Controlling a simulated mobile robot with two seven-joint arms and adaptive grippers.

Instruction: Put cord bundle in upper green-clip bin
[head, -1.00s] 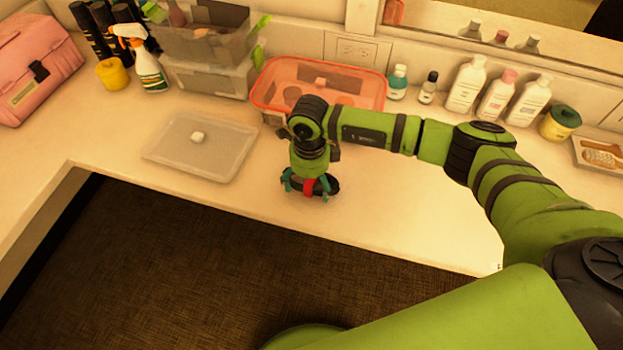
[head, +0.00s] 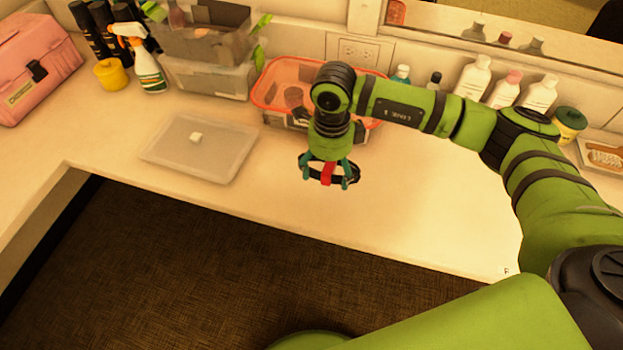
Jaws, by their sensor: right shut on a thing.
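My right gripper (head: 329,172) is shut on the cord bundle (head: 327,175), a black loop with a red band. It holds the bundle above the counter, clear of the surface, near the front of the red-rimmed bin. The upper green-clip bin (head: 180,48) is a clear grey box at the back left, stacked on a similar lower bin (head: 208,82). The upper bin looks open, with some items in it. Green clips (head: 262,24) show at the right ends of the stack. My left gripper is not in view.
A clear lid (head: 180,160) lies on the counter. The red-rimmed bin (head: 262,92) stands behind my right gripper, partly hidden. A spray bottle (head: 147,68), yellow jar (head: 109,74) and pink case (head: 38,65) stand left. Bottles (head: 472,78) line the back right.

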